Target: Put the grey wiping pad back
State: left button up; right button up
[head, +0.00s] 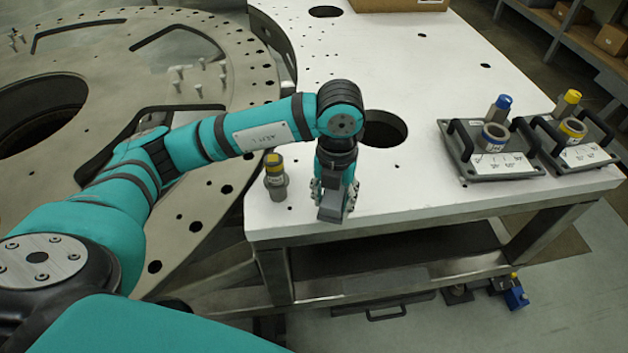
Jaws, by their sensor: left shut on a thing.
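My left gripper (335,196) points down over the white table, close to its front edge. It is shut on a grey block, which I take to be the grey wiping pad (331,208); the fingers hide part of it. I cannot tell whether the pad touches the tabletop. My right gripper is not in view.
The white table (430,90) has a large round hole (383,129) behind the gripper. Two dark handled trays (503,171) (586,157) holding cylinders stand at the right. The table's middle is clear.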

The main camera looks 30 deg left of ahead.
pick_arm(q)
jog(key=w+a, duration=0.1)
jog(key=w+a+p, duration=0.1)
jog(key=a, duration=0.1)
jog(key=w+a, duration=0.1)
jog(key=a, duration=0.1)
jog(key=shift+a+f+p, duration=0.1)
jog(key=shift+a+p, duration=0.1)
jog(key=shift+p, duration=0.15)
jog(key=shift+w+a+f, duration=0.25)
jog(key=shift+w+a, duration=0.1)
jog(key=shift+a, duration=0.1)
notch_tip(320, 180, down, 3)
jog(key=shift+r+p, duration=0.1)
jog(key=shift+p, duration=0.95)
jog(key=shift+f, duration=0.45)
jog(key=shift+f+b, duration=0.15)
jog(key=shift+b, duration=0.15)
jog(key=o, duration=1)
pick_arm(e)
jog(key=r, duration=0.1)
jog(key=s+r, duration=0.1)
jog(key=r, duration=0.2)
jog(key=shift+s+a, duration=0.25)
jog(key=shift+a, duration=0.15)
